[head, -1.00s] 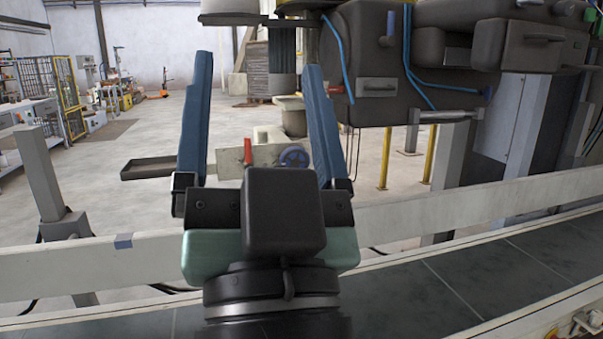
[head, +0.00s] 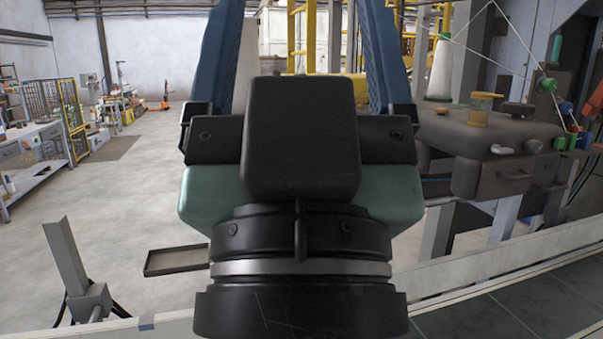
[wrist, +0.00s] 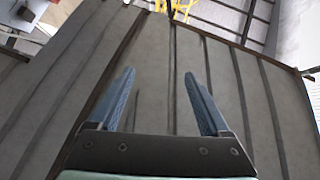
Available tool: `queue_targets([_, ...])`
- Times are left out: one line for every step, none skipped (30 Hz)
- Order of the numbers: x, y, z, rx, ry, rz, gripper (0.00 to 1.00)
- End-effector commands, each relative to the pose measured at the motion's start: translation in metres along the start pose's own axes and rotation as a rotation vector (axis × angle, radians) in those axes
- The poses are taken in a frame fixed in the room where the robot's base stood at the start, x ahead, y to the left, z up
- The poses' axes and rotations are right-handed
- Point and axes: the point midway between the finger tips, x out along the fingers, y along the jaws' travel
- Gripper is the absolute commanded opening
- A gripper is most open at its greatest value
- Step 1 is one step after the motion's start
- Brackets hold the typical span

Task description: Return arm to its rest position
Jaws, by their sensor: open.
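My gripper (head: 300,40) fills the middle of the head view, seen from behind, with its blue fingers pointing up and away. The fingers are spread wide apart and their tips run out of the top of the picture. In the wrist view my gripper (wrist: 158,85) is also open, with nothing between the fingers. Behind it there is a grey ribbed surface (wrist: 150,100), with no visible contact. The wrist housing hides part of the scene behind it in the head view.
A dark machine head (head: 490,145) with thread cones and wires stands at the right. A conveyor (head: 520,300) with a pale side rail runs along the lower right. A small tray (head: 175,260) and a grey post (head: 68,258) stand at the left. Open floor lies at the far left.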

Motion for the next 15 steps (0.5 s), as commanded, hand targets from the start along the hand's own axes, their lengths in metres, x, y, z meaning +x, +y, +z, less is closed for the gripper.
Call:
queue_targets([0.024, 0.000, -0.023, 0.000, 0.000, 0.000, 0.81])
queue_targets([0.031, 0.000, -0.029, 0.000, 0.000, 0.000, 0.81])
queue_targets([0.040, 0.000, -0.037, 0.000, 0.000, 0.000, 0.81])
queue_targets([0.046, 0.000, -0.044, 0.001, 0.000, -0.001, 0.81])
queue_targets([0.053, 0.000, -0.050, 0.001, 0.000, -0.001, 0.81])
queue_targets([0.062, 0.000, -0.058, 0.001, 0.000, -0.001, 0.81])
queue_targets([0.068, 0.000, -0.064, 0.001, 0.000, -0.001, 0.81])
queue_targets([0.074, 0.000, -0.070, 0.001, 0.000, -0.001, 0.81])
queue_targets([0.081, 0.000, -0.076, 0.001, 0.000, -0.001, 0.81])
queue_targets([0.085, 0.000, -0.081, 0.001, 0.000, -0.001, 0.81])
queue_targets([0.090, 0.000, -0.085, 0.001, 0.000, -0.001, 0.81])
queue_targets([0.095, 0.000, -0.089, 0.001, 0.000, -0.001, 0.81])
queue_targets([0.098, 0.000, -0.092, 0.001, 0.000, -0.001, 0.81])
queue_targets([0.100, 0.000, -0.095, 0.001, 0.000, -0.001, 0.81])
queue_targets([0.103, 0.000, -0.097, 0.001, 0.000, -0.001, 0.81])
